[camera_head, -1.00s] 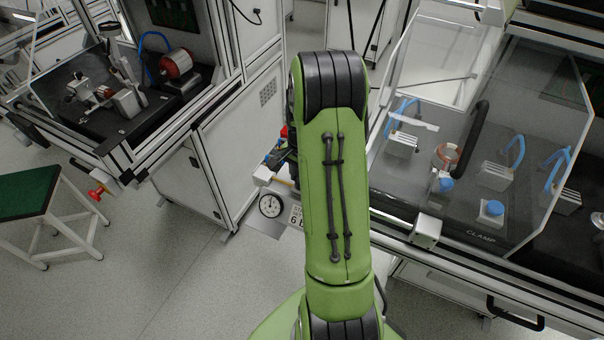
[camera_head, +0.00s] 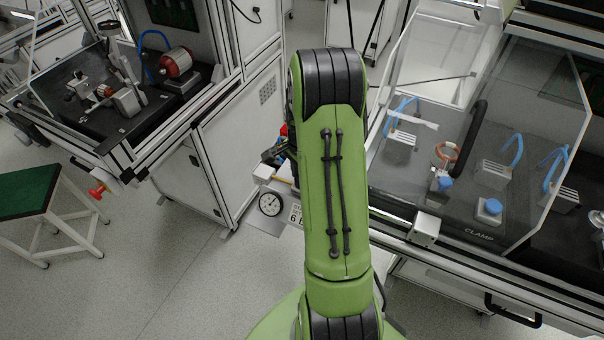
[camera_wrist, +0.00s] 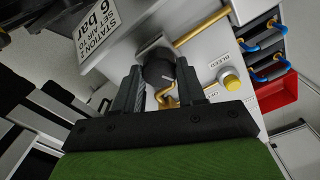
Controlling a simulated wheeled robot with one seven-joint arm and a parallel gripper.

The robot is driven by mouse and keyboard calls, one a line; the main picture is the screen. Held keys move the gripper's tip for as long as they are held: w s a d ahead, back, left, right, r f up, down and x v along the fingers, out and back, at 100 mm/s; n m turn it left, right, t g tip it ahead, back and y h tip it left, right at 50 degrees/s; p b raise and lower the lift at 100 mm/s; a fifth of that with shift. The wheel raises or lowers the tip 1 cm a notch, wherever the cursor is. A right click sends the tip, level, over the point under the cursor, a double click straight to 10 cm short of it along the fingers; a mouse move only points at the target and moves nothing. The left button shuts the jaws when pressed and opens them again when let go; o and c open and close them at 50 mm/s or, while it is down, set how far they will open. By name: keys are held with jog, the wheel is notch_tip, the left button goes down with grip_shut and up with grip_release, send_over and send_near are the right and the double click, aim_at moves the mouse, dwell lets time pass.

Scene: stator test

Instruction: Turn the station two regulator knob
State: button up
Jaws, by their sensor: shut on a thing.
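The regulator knob (camera_wrist: 160,72) is black and round with a pale mark. In the head view the knob is hidden behind my green arm. A round white pressure gauge (camera_head: 271,203) shows left of the arm, with part of the 6 bar sign (camera_head: 296,215); its reading is too small to tell.
Brass pipes (camera_wrist: 203,27) run close to the fingers. A yellow button (camera_wrist: 232,82) marked BLEED sits to their right, near a red bin (camera_wrist: 277,93). A clear-guarded bench (camera_head: 480,205) stands to the right of my arm; another station (camera_head: 125,85) stands left.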

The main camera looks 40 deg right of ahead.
jog(key=o, duration=1.1)
jog(key=shift+c, duration=0.2)
jog(key=shift+r, duration=0.1)
notch_tip(320, 180, up, 16)
jog(key=p, duration=0.5)
